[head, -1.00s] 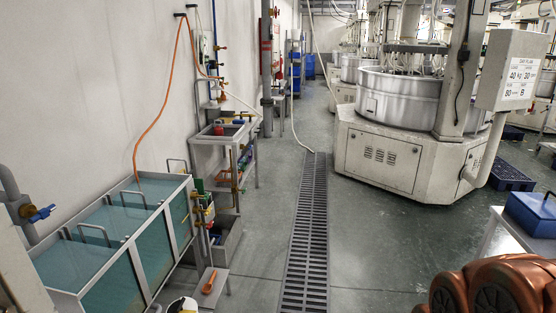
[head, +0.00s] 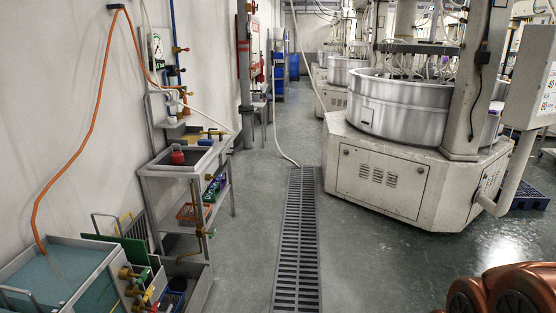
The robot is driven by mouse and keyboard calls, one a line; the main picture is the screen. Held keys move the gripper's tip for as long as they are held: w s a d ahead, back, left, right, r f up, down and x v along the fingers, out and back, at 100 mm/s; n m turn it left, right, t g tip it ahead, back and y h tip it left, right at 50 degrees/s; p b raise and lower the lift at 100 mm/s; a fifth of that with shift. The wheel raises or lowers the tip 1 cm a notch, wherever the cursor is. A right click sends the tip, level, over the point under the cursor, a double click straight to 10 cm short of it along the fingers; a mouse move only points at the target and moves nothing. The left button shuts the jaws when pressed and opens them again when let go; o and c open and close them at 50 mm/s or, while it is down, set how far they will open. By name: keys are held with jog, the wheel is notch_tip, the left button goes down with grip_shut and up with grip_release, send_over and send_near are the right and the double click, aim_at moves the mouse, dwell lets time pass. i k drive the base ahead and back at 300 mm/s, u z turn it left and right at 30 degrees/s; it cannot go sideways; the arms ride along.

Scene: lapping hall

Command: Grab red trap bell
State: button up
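A small red object (head: 178,155) with a darker top sits in the grey sink basin of the metal stand (head: 160,163) on the left, by the wall. It may be the red trap bell, but it is too small to tell for sure. My gripper is not in view. Copper-coloured rounded parts at the bottom right look like my own arm.
A water tank (head: 95,250) with an orange hose (head: 75,135) stands at the near left. A floor drain grate (head: 297,240) runs ahead along the aisle. A large lapping machine (head: 395,175) stands on the right. The floor between stand and grate looks clear.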

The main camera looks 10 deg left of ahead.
aim_at(177, 158)
jog(key=u, duration=0.1)
jog(key=i, duration=1.7)
jog(key=u, duration=0.95)
jog(key=i, duration=1.75)
jog(key=u, duration=1.1)
jog(key=i, duration=0.6)
jog(key=u, duration=0.2)
